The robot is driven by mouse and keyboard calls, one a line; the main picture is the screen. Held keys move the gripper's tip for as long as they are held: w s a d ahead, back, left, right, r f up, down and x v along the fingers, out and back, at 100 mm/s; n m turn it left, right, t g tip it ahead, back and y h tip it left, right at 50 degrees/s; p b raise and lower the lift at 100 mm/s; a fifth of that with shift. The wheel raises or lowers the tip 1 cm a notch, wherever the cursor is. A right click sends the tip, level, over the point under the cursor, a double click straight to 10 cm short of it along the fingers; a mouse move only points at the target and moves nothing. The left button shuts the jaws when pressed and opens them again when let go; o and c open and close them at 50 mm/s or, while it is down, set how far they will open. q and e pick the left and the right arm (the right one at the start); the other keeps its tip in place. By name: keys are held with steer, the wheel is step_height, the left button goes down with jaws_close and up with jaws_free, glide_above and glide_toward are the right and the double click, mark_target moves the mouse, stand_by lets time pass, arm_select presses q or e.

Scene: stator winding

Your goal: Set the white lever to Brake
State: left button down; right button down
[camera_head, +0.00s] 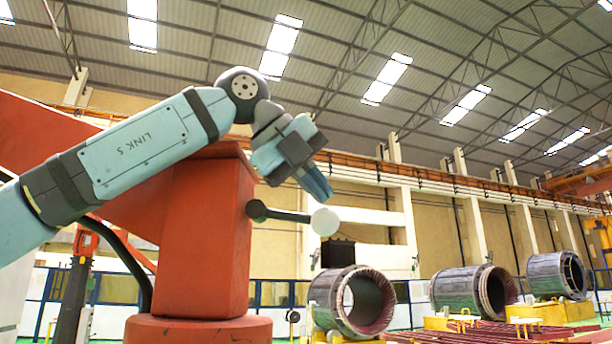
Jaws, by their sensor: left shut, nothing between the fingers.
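The white lever ends in a round white knob (324,221). The rod lies nearly level, tilted slightly down to the right. My left gripper (323,192) reaches over the column from the left, with its blue-grey fingers pointing down and right. It is shut and empty, just above the white knob in the picture. Whether it touches the knob cannot be told. No Brake marking is readable. My right gripper is not in view.
The red column fills the space under my left arm, with a wide red base (198,329) below. Stator cores (352,300) stand on the hall floor beyond, to the right. The space right of the knob looks clear.

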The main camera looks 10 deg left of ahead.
mark_target(323, 219)
arm_select(q)
steer(key=shift+s+d+f+y+b, duration=0.15)
steer(key=shift+s+f+y+b, duration=0.25)
steer(key=shift+f, duration=0.2)
steer(key=shift+f+g+y, duration=0.3)
steer(key=shift+f, duration=0.1)
steer(key=shift+w+d+f+b, duration=0.1)
steer(key=shift+w+f+b, duration=0.2)
steer(key=shift+b, duration=0.1)
steer(key=shift+w+f+b, duration=0.35)
steer(key=shift+f, duration=0.2)
steer(key=shift+s+b, duration=0.25)
steer(key=shift+b, duration=0.05)
steer(key=shift+f, duration=0.1)
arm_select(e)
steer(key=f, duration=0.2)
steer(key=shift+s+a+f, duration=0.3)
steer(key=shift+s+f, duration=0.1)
arm_select(q)
steer(key=shift+s+f, duration=0.1)
steer(key=shift+f, duration=0.05)
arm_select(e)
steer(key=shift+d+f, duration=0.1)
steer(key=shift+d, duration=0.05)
